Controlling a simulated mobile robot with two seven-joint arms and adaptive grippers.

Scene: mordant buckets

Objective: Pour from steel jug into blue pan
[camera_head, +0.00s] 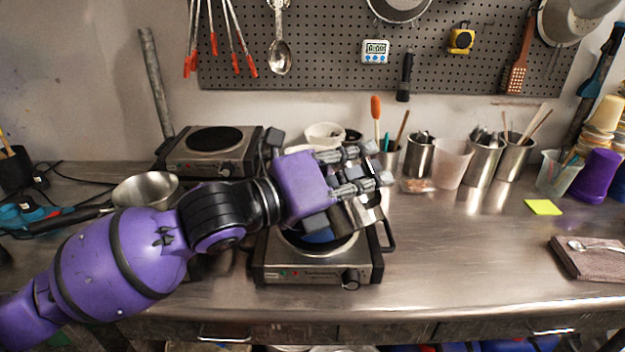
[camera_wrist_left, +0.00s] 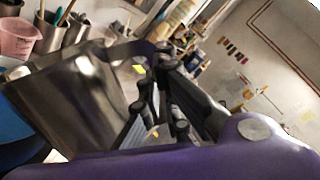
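The steel jug (camera_head: 352,214) is tilted over the hot plate in the head view, partly hidden by my left gripper (camera_head: 368,170). My left gripper is closed around the jug's side or handle; the exact grip is hidden. In the left wrist view the jug (camera_wrist_left: 85,95) fills the left half beside my gripper fingers (camera_wrist_left: 165,105). The blue pan (camera_head: 319,236) lies below the jug; only a blue patch and part of its rim show. Blue also shows at the wrist view's left edge. No stream of liquid can be made out. My right gripper is out of view.
The front hot plate (camera_head: 318,274) is under the pan, and a second hot plate (camera_head: 208,150) stands behind left. A steel bowl-like pan (camera_head: 146,189) is at left. Utensil cups (camera_head: 419,157) line the back. The counter right of the plate is mostly clear.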

